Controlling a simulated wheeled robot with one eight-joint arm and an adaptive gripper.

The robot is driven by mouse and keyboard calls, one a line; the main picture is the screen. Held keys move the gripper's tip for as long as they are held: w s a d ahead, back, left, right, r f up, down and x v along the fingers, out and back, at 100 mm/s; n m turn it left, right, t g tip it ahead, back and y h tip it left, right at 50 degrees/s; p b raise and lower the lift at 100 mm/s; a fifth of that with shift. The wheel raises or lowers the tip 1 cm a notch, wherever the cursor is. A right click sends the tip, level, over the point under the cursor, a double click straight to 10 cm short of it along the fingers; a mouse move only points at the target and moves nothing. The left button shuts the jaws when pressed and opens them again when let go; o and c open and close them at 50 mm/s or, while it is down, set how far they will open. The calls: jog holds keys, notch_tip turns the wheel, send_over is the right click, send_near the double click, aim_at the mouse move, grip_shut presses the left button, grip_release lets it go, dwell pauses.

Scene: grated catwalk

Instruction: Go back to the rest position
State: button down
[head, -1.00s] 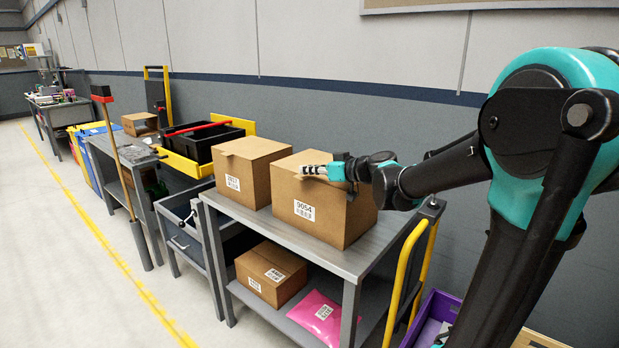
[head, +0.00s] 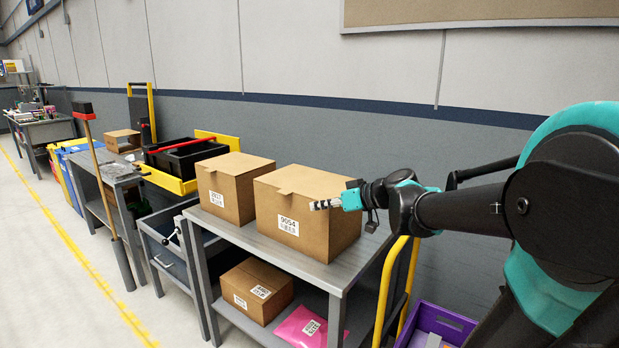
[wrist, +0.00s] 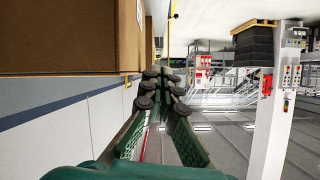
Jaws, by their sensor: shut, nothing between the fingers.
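My gripper (head: 318,205) is in front of the large cardboard box labelled 9054 (head: 325,232) in the head view, near its right side. I cannot tell from the head view whether it touches the box. In the wrist view my gripper (wrist: 165,88) has its fingers together at the tips with nothing between them. A box side (wrist: 75,35) fills the upper left of the wrist view, beside the fingers. My arm comes in from the right of the head view.
A second cardboard box (head: 228,190) is to the left. The lower shelf holds a box (head: 256,290) and a pink packet (head: 300,328). A purple crate (head: 445,322) is at lower right. The floor at left (head: 50,280) is clear.

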jog(key=s+d+f+m+g+h, duration=0.1)
jog(key=s+d+f+m+h, duration=0.1)
jog(key=s+d+f, duration=0.3)
jog(key=s+d+f+m+g+h, duration=0.1)
jog(key=s+d+f+m+h, duration=0.2)
jog(key=f, duration=0.9)
jog(key=s+d+f+m+g+h, duration=0.1)
jog(key=s+d+f+m+h, duration=0.2)
jog(key=s+d+f+h, duration=0.2)
jog(key=s+d+f, duration=0.3)
jog(key=s, duration=0.2)
jog(key=shift+d+f+g+h, duration=0.15)
jog(key=shift+f+g+h, duration=0.05)
jog(key=shift+g+h, duration=0.1)
jog(key=shift+s, duration=0.1)
